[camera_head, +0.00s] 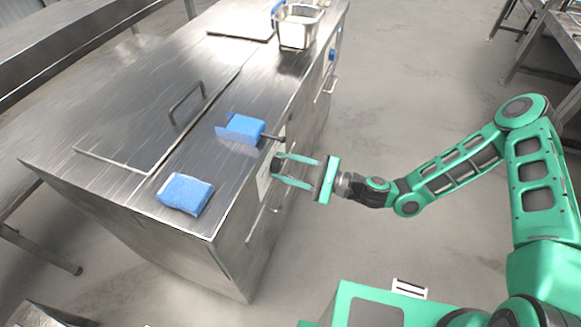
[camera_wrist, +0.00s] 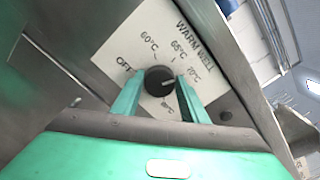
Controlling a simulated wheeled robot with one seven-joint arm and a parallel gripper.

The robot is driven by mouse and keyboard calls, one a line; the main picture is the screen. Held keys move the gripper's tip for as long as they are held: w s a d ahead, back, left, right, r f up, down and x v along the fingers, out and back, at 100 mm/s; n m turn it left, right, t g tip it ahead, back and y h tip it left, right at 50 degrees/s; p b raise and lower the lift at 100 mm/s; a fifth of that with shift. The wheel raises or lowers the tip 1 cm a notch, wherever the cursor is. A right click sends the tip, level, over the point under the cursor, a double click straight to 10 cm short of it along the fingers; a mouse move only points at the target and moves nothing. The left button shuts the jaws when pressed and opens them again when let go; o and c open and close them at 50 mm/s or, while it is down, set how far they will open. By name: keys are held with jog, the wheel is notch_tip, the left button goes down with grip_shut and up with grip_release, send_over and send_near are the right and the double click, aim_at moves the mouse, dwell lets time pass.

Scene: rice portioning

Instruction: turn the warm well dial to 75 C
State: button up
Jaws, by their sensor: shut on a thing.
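The warm well dial (camera_wrist: 159,81) is a round black knob on a white label plate (camera_wrist: 128,47) on the steel counter's front. In the wrist view the plate reads WARM WELL, OFF, 60 C, 65 C and 70 C, and a blurred mark sits below the knob. A faint light mark on the knob seems to point right, past the 70 C label. The right finger hides part of the scale there. My gripper (camera_wrist: 160,85) is shut on the dial, one green finger on each side. In the head view my gripper (camera_head: 281,169) reaches the counter front from the right.
On the counter top (camera_head: 140,110) lie a blue sponge-like block (camera_head: 185,194) and a blue thing with a dark handle (camera_head: 240,128) near the front edge, just above the dial. A steel pan (camera_head: 297,27) stands farther back.

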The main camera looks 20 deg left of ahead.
jog(key=m, duration=0.5)
jog(key=shift+w+d+f+m, duration=0.1)
jog(key=shift+w+f+m, duration=0.1)
jog(key=shift+w+m, duration=0.1)
jog(key=m, duration=0.5)
jog(key=shift+f+m, duration=0.1)
jog(key=shift+m, duration=0.2)
jog(key=shift+s, duration=0.1)
jog(key=o, duration=1.1)
jog(key=d, duration=1)
jog(key=shift+s+d, duration=0.4)
